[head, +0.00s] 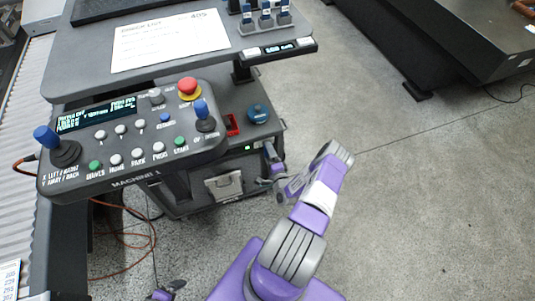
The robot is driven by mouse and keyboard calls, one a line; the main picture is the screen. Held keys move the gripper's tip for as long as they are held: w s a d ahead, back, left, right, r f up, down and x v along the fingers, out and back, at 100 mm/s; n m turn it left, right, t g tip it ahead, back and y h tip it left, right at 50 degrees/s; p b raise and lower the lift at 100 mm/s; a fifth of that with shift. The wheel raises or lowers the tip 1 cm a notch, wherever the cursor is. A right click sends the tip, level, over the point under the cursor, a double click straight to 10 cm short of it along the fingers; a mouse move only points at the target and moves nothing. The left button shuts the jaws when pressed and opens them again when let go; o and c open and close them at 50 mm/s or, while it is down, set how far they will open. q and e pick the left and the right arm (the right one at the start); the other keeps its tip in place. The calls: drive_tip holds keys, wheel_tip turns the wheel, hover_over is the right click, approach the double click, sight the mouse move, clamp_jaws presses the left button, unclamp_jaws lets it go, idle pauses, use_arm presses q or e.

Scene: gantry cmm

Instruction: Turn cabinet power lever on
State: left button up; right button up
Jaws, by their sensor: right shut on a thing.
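The grey machine cabinet (180,205) stands below the control console. My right gripper (269,176) is at the cabinet's right front edge, reached from the lower right. It is shut on what seems to be the cabinet power lever, a small part largely hidden by the fingers. I cannot tell the lever's angle. My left gripper (168,291) is only partly in view at the bottom edge, low over the floor and away from the cabinet. Its jaws are too small and cut off to read.
The console (130,140) has two blue joysticks, a red stop button (189,88) and a lit display. A blue round part (258,113) and a red part (232,125) lie on the cabinet top. An orange cable (150,235) trails on the floor.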

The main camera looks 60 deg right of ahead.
drive_tip(key=shift+a, duration=0.15)
drive_tip(key=o, duration=1.2)
drive_tip(key=shift+c, duration=0.2)
drive_tip(key=p+v, duration=0.2)
drive_tip(key=v, duration=0.5)
drive_tip(key=shift+s+a, duration=0.2)
